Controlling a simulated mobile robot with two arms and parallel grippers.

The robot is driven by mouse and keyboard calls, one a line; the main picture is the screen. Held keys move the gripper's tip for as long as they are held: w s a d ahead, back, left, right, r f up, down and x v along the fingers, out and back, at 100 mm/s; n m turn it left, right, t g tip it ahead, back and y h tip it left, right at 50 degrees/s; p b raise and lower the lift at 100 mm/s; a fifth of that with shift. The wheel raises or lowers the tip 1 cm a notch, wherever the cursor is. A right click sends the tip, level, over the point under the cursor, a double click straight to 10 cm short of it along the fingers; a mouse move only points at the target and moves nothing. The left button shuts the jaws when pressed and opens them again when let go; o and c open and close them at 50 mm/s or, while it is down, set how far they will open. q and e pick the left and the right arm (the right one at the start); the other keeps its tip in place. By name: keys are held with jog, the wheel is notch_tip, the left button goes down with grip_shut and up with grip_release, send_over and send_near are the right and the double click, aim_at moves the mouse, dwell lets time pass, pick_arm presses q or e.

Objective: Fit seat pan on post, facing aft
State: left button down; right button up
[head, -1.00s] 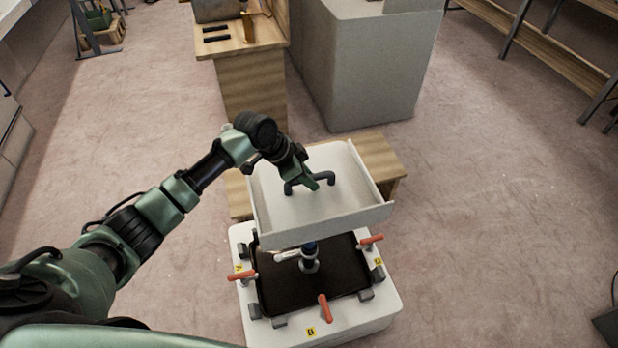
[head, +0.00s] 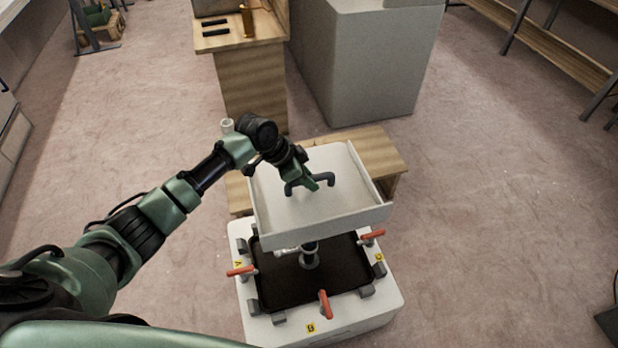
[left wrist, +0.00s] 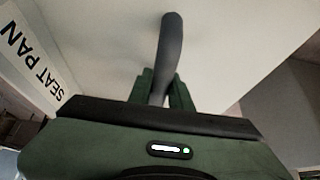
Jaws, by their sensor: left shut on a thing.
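The white seat pan (head: 322,208) is a shallow tray with raised edges and a dark handle on top. My left gripper (head: 311,184) is shut on that handle. In the left wrist view the fingers (left wrist: 164,88) close around the dark handle (left wrist: 171,45), and the pan's side (left wrist: 38,62) reads "SEAT PAN". The post (head: 309,257) stands on a black panel on the white base, below the pan's near edge. The pan hides the post's top, so I cannot tell whether they touch. My right gripper is not in view.
The white base (head: 365,321) carries red-handled clamps (head: 325,303), grey blocks and yellow letter labels around the black panel (head: 280,283). A wooden bench (head: 388,160) stands behind the pan. A grey box-shaped unit (head: 360,70) is farther back. Carpet is clear to the right.

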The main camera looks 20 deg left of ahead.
pick_arm(q)
jog(key=shift+w+f+b, duration=0.15)
jog(key=shift+f+b, duration=0.5)
jog(key=shift+f, duration=0.4)
jog(key=shift+f, duration=0.1)
jog(key=c, duration=1.2)
grip_release()
jog(key=shift+s+f, duration=0.2)
jog(key=shift+v, duration=4)
jog(key=shift+w+d+r, duration=0.1)
jog(key=shift+w, duration=0.05)
